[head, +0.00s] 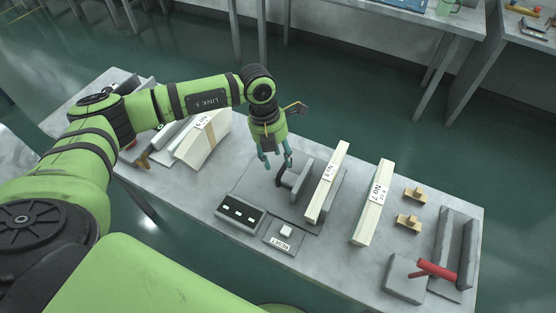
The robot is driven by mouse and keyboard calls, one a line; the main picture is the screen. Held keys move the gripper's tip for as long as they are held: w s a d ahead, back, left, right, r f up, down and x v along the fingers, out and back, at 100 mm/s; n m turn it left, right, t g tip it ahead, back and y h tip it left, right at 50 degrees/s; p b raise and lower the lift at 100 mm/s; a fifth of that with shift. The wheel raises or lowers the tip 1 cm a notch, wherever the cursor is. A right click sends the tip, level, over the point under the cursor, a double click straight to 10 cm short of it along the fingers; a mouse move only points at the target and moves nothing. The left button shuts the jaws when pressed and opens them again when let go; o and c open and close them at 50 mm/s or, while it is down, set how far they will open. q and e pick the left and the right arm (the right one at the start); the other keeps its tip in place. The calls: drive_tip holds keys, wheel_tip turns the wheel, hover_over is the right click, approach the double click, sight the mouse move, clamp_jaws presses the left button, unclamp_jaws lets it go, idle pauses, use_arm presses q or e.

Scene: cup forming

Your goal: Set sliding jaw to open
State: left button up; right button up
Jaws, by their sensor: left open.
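A grey device stands on a dark base plate (258,183) in the middle of the table. Its upright grey jaw block (301,176), which looks like the sliding jaw, has a dark round part on its left side. A pale block labelled No. 8 (325,190) stands to its right, with a gap between them. My left gripper (276,162) is open and empty, pointing down just above and left of the jaw block; I cannot tell whether it touches it. My right gripper is not in view.
A control box (240,212) and a RESET button panel (284,237) lie in front. A block labelled No. 7 (373,205), small wooden pieces (408,222) and a red-handled tool (436,270) are to the right. A No. 9 block (203,140) stands left.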

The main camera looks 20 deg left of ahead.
use_arm(q)
wheel_tip(320, 180, up, 9)
drive_tip(key=a, duration=0.2)
drive_tip(key=shift+r, duration=0.15)
idle(0.4)
